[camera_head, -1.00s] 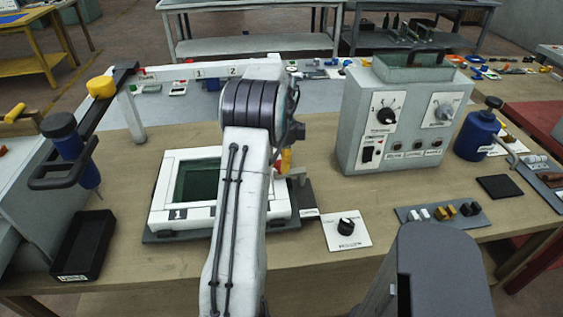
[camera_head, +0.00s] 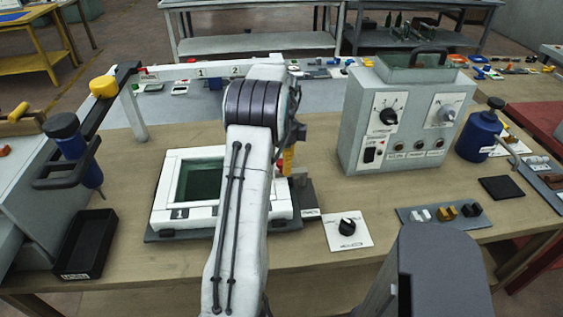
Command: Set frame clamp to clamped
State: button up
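A white frame (camera_head: 170,217) marked "1", with a dark green window, lies on a dark base on the bench. At its right edge is a dark clamp-like block (camera_head: 304,192) with a small label below it. An upright orange-yellow piece (camera_head: 288,160), perhaps the clamp's handle, stands just behind that edge, partly covered by my arm. My gripper is mostly hidden behind my arm; only dark wrist parts (camera_head: 296,132) show, close above the orange piece. I cannot see the fingertips or whether they touch it.
A plate with a black knob (camera_head: 347,228) lies right of the frame. A grey control box (camera_head: 399,120) and a blue bottle (camera_head: 478,135) stand farther right. A black tray (camera_head: 88,245) and a dark-handled tool (camera_head: 72,150) are at left. The bench front is mostly clear.

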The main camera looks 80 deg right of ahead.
jog(key=shift+o, duration=0.7)
jog(key=shift+r, duration=0.1)
notch_tip(320, 180, up, 12)
dwell(0.9)
